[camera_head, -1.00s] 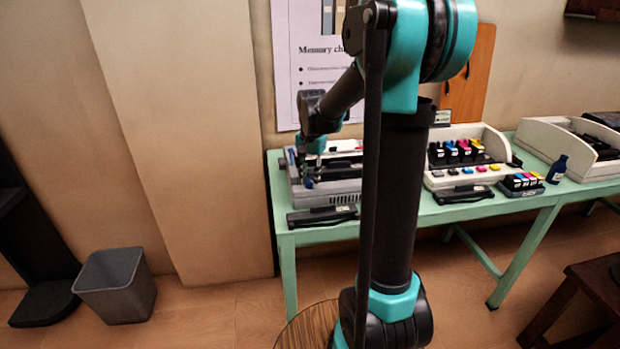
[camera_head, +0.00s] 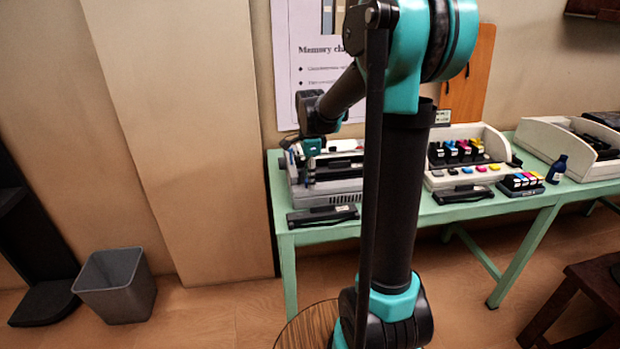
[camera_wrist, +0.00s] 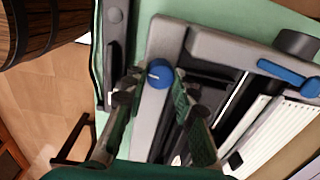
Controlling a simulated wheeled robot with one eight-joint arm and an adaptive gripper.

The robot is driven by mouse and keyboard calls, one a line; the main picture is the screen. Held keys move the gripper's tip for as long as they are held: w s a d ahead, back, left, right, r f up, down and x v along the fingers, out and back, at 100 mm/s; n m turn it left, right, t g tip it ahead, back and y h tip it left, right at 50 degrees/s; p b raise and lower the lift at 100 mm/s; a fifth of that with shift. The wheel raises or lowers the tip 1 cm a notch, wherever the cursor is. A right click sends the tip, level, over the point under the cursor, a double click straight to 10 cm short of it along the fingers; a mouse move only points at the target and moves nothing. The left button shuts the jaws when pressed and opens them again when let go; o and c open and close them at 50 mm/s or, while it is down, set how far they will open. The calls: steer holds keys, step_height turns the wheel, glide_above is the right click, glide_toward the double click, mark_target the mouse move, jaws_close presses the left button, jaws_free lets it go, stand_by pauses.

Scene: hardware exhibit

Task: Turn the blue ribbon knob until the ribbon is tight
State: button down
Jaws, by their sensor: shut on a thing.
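The blue ribbon knob (camera_wrist: 159,73) is a small round knob with a short pale mark on its top. It sits on the grey end of the printer (camera_wrist: 172,35), which stands at the left end of the table in the head view (camera_head: 335,186). My gripper (camera_wrist: 155,84) is shut on the knob, with one green-padded finger on each side of it. In the head view my gripper (camera_head: 308,172) is small and dark over the printer's left end, and the knob is hidden there. I cannot make out the ribbon or how tight it is.
A blue lever (camera_wrist: 288,76) lies on the printer's far edge near a dark round knob (camera_wrist: 296,42). A black cartridge (camera_head: 322,215) lies in front of the printer on the green table (camera_head: 430,213). Ink cartridges (camera_head: 458,152) and a dark bottle (camera_head: 556,169) stand further right.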

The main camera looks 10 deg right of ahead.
steer(key=shift+m, duration=0.5)
steer(key=c, duration=1.2)
jaws_free()
step_height(320, 180, up, 12)
steer(key=shift+s, duration=0.15)
steer(key=s+d+f+n+t, duration=0.2)
steer(key=s+f+n, duration=0.7)
steer(key=s+f, duration=0.1)
steer(key=s+d+f+n+t, duration=0.2)
steer(key=s+f+n, duration=0.8)
steer(key=s, duration=0.2)
steer(key=shift+f, duration=0.25)
